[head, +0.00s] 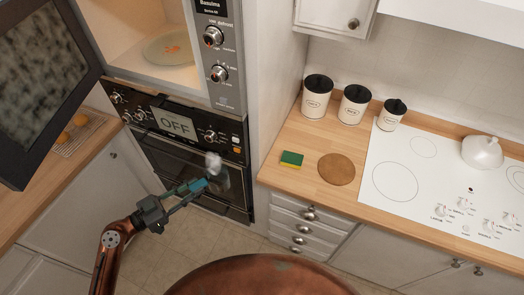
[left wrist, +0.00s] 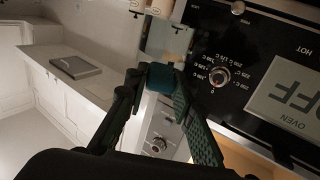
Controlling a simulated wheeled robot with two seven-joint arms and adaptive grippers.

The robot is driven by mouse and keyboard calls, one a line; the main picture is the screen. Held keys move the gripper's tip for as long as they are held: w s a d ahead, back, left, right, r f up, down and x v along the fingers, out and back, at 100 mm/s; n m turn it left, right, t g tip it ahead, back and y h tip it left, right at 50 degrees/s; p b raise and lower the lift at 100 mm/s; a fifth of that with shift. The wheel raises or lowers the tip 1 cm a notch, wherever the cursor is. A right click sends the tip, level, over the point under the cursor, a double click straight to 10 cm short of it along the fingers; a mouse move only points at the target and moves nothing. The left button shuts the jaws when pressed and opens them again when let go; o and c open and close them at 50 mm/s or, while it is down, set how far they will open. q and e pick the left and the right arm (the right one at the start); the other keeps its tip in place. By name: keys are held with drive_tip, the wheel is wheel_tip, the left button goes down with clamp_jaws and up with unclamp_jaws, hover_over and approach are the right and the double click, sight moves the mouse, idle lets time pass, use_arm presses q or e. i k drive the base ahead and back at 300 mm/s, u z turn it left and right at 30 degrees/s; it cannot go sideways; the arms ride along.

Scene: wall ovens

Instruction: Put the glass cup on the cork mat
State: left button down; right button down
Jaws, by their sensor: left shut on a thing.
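The glass cup (head: 214,172) is clear and hard to make out in front of the black oven. My left gripper (head: 196,187) is shut on it and holds it in the air, left of the counter. In the left wrist view the cup (left wrist: 165,38) shows faintly just beyond the fingertips (left wrist: 158,78). The round brown cork mat (head: 337,169) lies bare on the wooden counter, to the right of the gripper. My right gripper is not in view.
A green and yellow sponge (head: 291,159) lies left of the mat. Three white canisters (head: 352,105) stand behind it. A white cooktop (head: 440,185) with a white kettle (head: 482,152) is to the right. An open microwave door (head: 42,85) hangs at left.

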sight(335, 172)
drive_tip(key=u, duration=2.6)
drive_tip(key=k, duration=2.15)
drive_tip(key=z, duration=2.15)
drive_tip(key=i, duration=0.5)
